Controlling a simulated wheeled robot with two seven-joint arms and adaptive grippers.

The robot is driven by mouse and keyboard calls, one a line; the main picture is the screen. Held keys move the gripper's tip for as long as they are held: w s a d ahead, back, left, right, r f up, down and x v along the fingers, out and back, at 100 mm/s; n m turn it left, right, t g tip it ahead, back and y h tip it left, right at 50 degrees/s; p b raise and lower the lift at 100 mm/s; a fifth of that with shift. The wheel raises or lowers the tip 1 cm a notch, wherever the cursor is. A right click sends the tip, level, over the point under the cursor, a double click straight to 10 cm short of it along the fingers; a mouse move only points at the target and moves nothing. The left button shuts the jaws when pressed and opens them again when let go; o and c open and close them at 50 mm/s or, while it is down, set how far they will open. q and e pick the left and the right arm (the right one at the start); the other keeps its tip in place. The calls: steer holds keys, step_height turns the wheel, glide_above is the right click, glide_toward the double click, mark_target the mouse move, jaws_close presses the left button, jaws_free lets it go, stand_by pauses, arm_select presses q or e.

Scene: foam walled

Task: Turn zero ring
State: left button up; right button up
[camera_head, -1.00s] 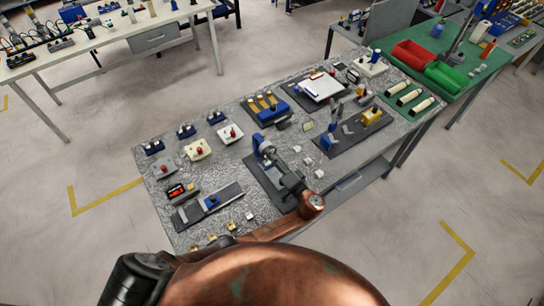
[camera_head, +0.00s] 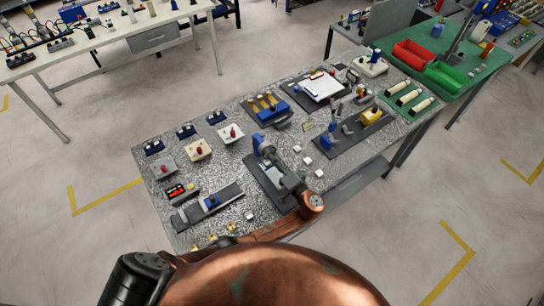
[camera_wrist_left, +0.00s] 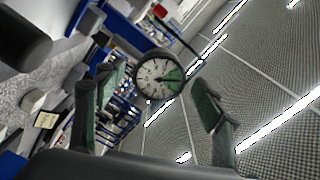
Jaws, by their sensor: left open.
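The dial gauge shows in the left wrist view (camera_wrist_left: 158,77), with a pale round face, a green sector and a dark outer ring. In the head view the gauge is small and partly hidden by my gripper, beside a blue stand (camera_head: 259,142) on a dark mat (camera_head: 258,174). My left gripper (camera_head: 279,165) is at the gauge. In the left wrist view its green-padded fingers (camera_wrist_left: 152,98) are apart, one on each side of the dial in the picture. I cannot tell whether they touch the ring. My right gripper is not in view.
The speckled table (camera_head: 240,193) also holds switch boxes (camera_head: 198,149), a dark rail with a blue slider (camera_head: 211,202), a clipboard (camera_head: 321,87) and a yellow part (camera_head: 371,116). Small white cubes (camera_head: 308,161) lie right of the gauge. Red and green bins (camera_head: 412,54) stand at the back right.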

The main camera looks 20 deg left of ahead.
arm_select(q)
steer(key=v, duration=1.1)
steer(key=shift+s+d, duration=0.3)
